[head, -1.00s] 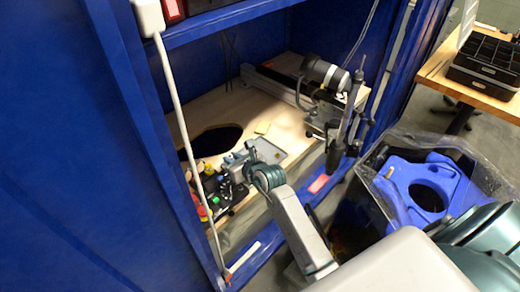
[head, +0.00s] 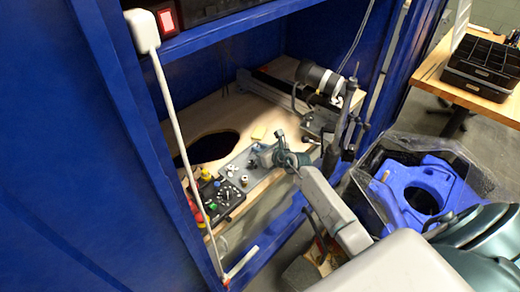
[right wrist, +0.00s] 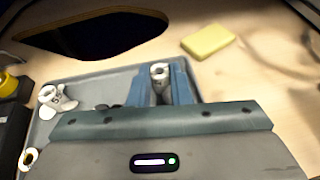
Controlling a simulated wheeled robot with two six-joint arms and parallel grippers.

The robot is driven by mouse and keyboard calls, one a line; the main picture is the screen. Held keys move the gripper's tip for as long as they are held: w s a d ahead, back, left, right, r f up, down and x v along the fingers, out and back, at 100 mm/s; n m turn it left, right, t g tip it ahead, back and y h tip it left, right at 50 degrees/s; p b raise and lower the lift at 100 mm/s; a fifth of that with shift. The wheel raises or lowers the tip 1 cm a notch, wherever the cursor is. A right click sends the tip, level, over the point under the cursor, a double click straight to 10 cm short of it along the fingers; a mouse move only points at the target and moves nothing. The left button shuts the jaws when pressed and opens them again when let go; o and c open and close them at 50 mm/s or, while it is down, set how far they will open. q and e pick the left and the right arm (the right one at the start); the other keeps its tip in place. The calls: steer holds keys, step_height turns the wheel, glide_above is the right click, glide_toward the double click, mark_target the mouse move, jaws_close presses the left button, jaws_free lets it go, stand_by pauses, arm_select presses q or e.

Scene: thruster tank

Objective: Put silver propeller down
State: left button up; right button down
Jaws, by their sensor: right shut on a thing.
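My right gripper (head: 259,157) is over the right part of a grey tray (head: 232,168) on the wooden bench. In the right wrist view the blue fingers of this gripper (right wrist: 162,82) are shut on a small pale, silvery part with a round hub, the silver propeller (right wrist: 160,72). Most of it is hidden between the fingers, and I cannot tell whether it touches the tray (right wrist: 95,85). A whitish propeller-like part (right wrist: 56,100) lies on the left of the tray. My left gripper is not in view.
A yellow pad (right wrist: 208,42) lies on bare wood beyond the tray. A dark round hole (head: 213,145) is cut in the bench behind it. A black box (head: 222,199) with small parts stands left of the tray. A stand with a dark cylinder (head: 318,76) rises at the right.

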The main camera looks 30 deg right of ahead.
steer(key=shift+f, duration=0.15)
steer(key=shift+f, duration=0.2)
steer(key=c, duration=1.3)
jaws_free()
steer(key=shift+c, duration=0.2)
steer(key=shift+r, duration=0.15)
steer(key=shift+s+r, duration=0.1)
steer(key=shift+s, duration=0.1)
steer(key=v, duration=1.1)
steer(key=shift+s+r+p, duration=0.25)
steer(key=shift+s+p, duration=0.05)
steer(key=shift+p, duration=0.15)
